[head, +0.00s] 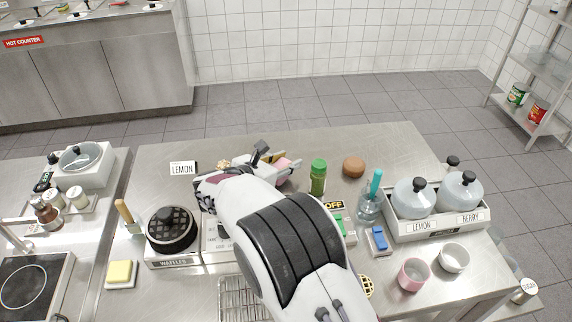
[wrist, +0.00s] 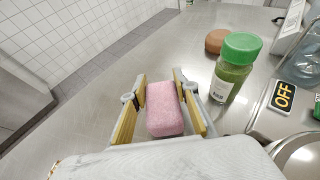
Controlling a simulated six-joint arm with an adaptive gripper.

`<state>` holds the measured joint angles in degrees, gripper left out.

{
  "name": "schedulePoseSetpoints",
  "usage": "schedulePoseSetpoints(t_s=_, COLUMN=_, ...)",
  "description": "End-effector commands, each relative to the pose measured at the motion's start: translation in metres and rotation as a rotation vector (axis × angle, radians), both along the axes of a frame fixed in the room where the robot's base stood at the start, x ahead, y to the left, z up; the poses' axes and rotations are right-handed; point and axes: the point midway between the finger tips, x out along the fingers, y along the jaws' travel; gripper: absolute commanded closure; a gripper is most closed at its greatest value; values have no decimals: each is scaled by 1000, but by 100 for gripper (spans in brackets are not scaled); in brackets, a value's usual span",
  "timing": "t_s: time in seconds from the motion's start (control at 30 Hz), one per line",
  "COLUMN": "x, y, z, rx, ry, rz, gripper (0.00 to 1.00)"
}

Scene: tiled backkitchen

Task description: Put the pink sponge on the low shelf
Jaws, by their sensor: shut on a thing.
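The pink sponge (wrist: 165,110) sits between the yellow-padded fingers of my gripper (wrist: 160,80) in the wrist view, and the gripper is shut on it. In the head view a bit of the pink sponge (head: 283,163) shows beside my gripper (head: 277,160), near the far edge of the steel table; my arm hides part of the view there. A metal rack stands at the upper right of the head view, and its lower shelf (head: 549,127) holds cans. My gripper is well to the left of that rack.
A green-capped bottle (head: 318,178) and a brown round item (head: 353,167) stand close to the right of my gripper. Farther right are a tray (head: 440,232) with two lidded jars, a pink cup (head: 413,274) and a white bowl (head: 453,258). Floor lies between table and rack.

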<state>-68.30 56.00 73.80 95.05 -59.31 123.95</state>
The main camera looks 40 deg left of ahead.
Motion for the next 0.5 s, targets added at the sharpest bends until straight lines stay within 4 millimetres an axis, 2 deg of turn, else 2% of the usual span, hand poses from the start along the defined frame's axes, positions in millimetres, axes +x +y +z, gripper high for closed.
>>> schedulePoseSetpoints(t_s=0.17, x=0, y=0, z=-13, rx=0, ry=1, rz=0, gripper=81)
schedulePoseSetpoints(t_s=0.5, x=0, y=0, z=-14, rx=1, ry=0, rz=0, gripper=81)
